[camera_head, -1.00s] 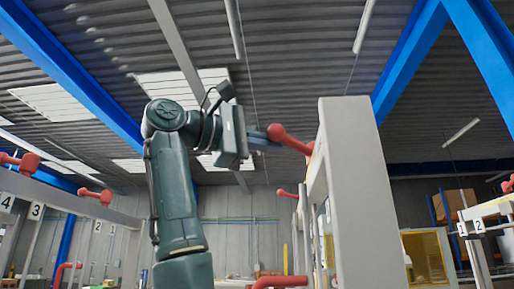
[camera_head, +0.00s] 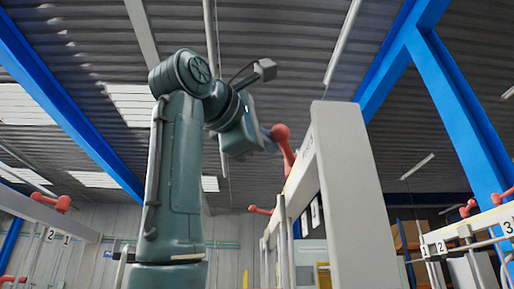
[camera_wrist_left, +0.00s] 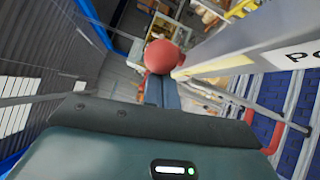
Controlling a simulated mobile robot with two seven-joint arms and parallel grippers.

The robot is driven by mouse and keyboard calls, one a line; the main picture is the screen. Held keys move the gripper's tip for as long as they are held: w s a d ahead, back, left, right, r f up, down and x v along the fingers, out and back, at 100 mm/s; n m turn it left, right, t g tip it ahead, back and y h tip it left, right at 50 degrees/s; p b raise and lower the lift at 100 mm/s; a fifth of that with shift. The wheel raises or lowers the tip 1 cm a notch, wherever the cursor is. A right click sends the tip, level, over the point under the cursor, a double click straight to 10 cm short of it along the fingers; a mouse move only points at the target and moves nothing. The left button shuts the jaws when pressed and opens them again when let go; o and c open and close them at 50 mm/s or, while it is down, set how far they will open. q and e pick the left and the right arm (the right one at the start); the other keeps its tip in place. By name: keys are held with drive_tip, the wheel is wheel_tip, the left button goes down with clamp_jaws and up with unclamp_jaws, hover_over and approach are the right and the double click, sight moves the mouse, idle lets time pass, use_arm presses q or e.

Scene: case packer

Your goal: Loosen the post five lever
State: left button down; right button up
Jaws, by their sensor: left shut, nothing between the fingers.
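A red lever with a round knob (camera_head: 282,138) sits on the side of a pale post frame (camera_head: 345,190) in the head view. Its handle stands steeply, knob up. My left gripper (camera_head: 270,143) is shut and its tip is right beside the knob, with nothing gripped. In the left wrist view the closed fingers (camera_wrist_left: 161,92) point at the red knob (camera_wrist_left: 162,56); whether they touch it I cannot tell. A white label (camera_wrist_left: 295,53) beginning "PO" shows on the beam there; its number is cut off. My right gripper is out of view.
A second red lever (camera_head: 260,210) is farther along the same frame. Other frames with red levers and number plates stand at left (camera_head: 60,203) and right (camera_head: 468,209). A blue column (camera_head: 450,110) rises behind at right.

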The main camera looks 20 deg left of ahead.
use_arm(q)
drive_tip(key=shift+d, duration=0.3)
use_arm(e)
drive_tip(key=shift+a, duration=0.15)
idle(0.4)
